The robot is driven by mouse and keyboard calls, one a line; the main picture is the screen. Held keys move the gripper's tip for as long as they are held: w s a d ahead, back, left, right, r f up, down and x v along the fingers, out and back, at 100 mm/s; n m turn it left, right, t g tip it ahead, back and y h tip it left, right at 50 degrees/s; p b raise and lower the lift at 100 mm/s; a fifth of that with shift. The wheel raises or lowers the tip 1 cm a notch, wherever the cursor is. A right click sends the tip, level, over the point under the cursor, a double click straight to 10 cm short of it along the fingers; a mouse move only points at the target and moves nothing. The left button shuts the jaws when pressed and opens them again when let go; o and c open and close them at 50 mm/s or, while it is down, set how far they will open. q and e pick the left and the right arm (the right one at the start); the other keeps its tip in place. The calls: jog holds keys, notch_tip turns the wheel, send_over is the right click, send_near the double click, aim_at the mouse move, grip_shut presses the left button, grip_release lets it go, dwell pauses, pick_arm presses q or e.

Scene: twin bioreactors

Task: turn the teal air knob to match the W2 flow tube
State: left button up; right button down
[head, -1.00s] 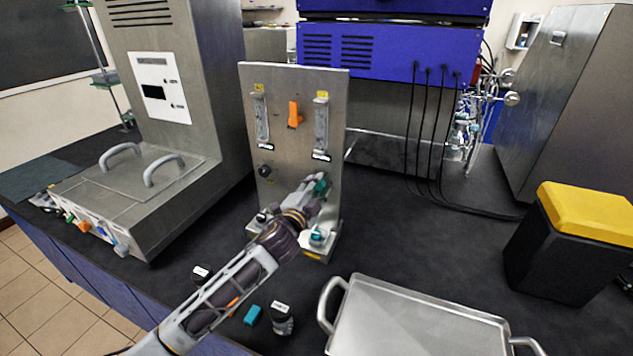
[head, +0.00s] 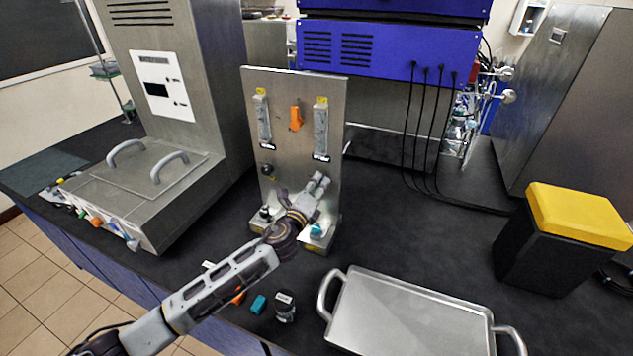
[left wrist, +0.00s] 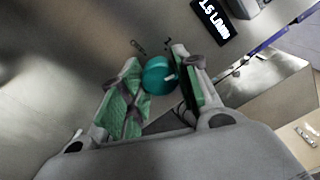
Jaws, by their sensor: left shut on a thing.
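The teal air knob (left wrist: 158,76) shows in the left wrist view on the grey metal panel, with a small white mark on its face. The fingers of my left gripper (left wrist: 153,88) are on either side of it, shut on it. In the head view my left gripper (head: 318,184) is at the panel (head: 286,86) below the right-hand flow tube (head: 321,130), and hides the knob. A label reading 1.5 L/min (left wrist: 213,18) is near the knob. Another flow tube (head: 262,118) is at the panel's left. My right gripper is not in view.
An orange part (head: 296,118) sits between the tubes and a black knob (head: 267,171) below the left tube. A metal tray (head: 410,305) and a black bin with yellow lid (head: 580,215) stand at right. A teal block (head: 258,305) and dark jar (head: 285,306) lie in front.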

pick_arm(q)
jog(key=shift+s+d+f+m+p, duration=0.1)
jog(key=shift+m+p, duration=0.25)
jog(key=shift+m, duration=0.35)
jog(key=shift+f+m+p, duration=0.1)
jog(key=shift+m+p, duration=0.2)
jog(key=shift+m, duration=0.4)
jog(key=o, duration=1.1)
jog(key=shift+c, duration=0.2)
jog(key=shift+r, duration=0.1)
jog(key=shift+s, duration=0.1)
jog(key=v, duration=1.1)
jog(key=shift+s+a, duration=0.25)
jog(key=shift+s, duration=0.05)
